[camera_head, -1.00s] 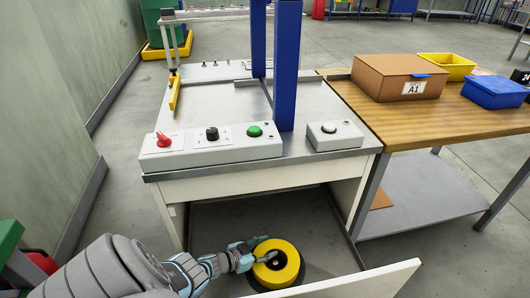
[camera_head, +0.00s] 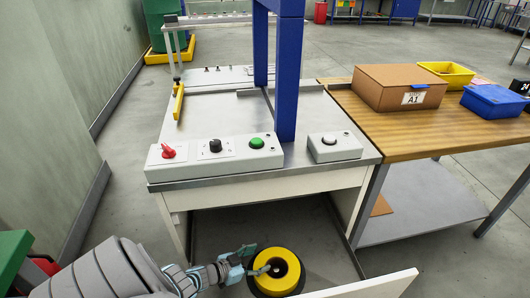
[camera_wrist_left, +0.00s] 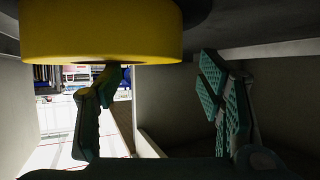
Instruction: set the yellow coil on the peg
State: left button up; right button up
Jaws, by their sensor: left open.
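The yellow coil (camera_head: 291,271) is a thick ring with a dark hole, low in the head view under the grey workbench. A dark round base shows beneath it; I cannot tell whether a peg stands in the hole. My left gripper (camera_head: 257,259) is at the coil's left side and open. One finger reaches over the rim towards the hole, the other is outside the rim. In the left wrist view the coil (camera_wrist_left: 100,40) fills the upper left, with the open gripper (camera_wrist_left: 160,85) below it. Contact with the coil is unclear. My right gripper is out of view.
The bench (camera_head: 218,115) overhangs the coil, with control boxes (camera_head: 215,156) along its front edge and a blue gantry post (camera_head: 286,80) on top. A white panel (camera_head: 365,287) stands at front right. A wooden table (camera_head: 410,130) with boxes stands right.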

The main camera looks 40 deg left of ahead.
pick_arm(q)
jog(key=p+v, duration=0.3)
jog(key=v, duration=0.4)
jog(key=shift+s, duration=0.2)
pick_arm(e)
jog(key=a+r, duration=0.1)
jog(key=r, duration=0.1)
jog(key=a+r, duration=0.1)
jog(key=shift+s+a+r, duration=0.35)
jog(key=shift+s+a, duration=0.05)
pick_arm(q)
jog(key=shift+r, duration=0.1)
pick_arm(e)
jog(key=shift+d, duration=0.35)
